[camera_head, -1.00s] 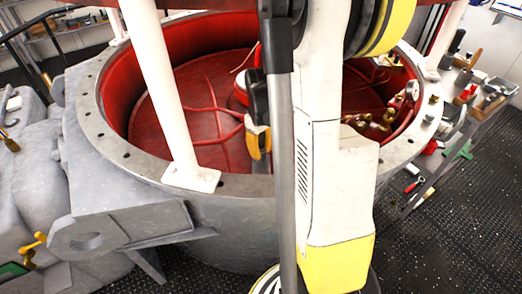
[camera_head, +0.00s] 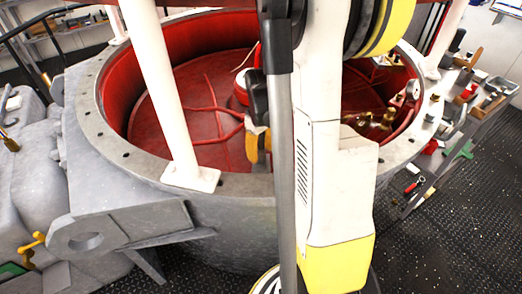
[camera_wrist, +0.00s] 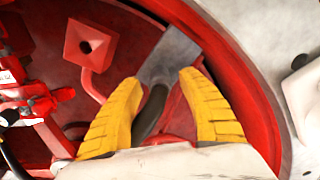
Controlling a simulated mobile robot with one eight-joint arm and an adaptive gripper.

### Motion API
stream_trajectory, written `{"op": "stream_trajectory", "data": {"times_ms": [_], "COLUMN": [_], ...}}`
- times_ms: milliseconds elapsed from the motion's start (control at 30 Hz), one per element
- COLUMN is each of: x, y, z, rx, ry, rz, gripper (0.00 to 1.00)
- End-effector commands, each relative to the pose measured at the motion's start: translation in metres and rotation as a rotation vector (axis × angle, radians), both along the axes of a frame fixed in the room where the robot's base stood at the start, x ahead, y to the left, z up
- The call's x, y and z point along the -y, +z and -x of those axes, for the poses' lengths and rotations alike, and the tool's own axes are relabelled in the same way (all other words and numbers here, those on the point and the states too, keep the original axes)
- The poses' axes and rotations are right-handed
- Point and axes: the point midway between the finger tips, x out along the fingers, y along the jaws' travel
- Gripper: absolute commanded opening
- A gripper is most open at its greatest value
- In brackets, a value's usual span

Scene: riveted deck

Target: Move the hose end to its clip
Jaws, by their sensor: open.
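My gripper (camera_wrist: 165,112) is open, its two yellow fingers apart. Between and beyond them in the wrist view are a dark curved tube (camera_wrist: 151,112) and a flat grey piece (camera_wrist: 170,55); I cannot tell whether these are the hose end, or whether a finger touches them. In the head view my gripper (camera_head: 257,146) is low inside the red-lined drum, partly hidden behind my own column and arm. Red hose-like lines (camera_head: 212,109) run over the drum's red floor to the left of it. I cannot make out the clip for certain.
The drum's grey bolted rim (camera_head: 95,125) surrounds the work area, and a white post (camera_head: 160,90) stands on it. Brass fittings and a gauge (camera_head: 413,90) are at the drum's right.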

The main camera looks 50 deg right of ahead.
Motion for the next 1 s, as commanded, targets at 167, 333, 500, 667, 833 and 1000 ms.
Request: {"op": "stream_trajectory", "data": {"times_ms": [167, 333, 500, 667, 833, 1000], "x": [0.0, 0.0, 0.0, 0.0, 0.0, 0.0], "y": [0.012, 0.046, 0.084, 0.109, 0.12, 0.12], "z": [0.0, 0.0, 0.0, 0.0, 0.0, 0.0], "rx": [0.0, 0.0, 0.0, 0.0, 0.0, 0.0], "ry": [0.0, 0.0, 0.0, 0.0, 0.0, 0.0], "rz": [0.0, 0.0, 0.0, 0.0, 0.0, 0.0], "gripper": [0.47, 0.47, 0.47, 0.47, 0.47, 0.47]}}
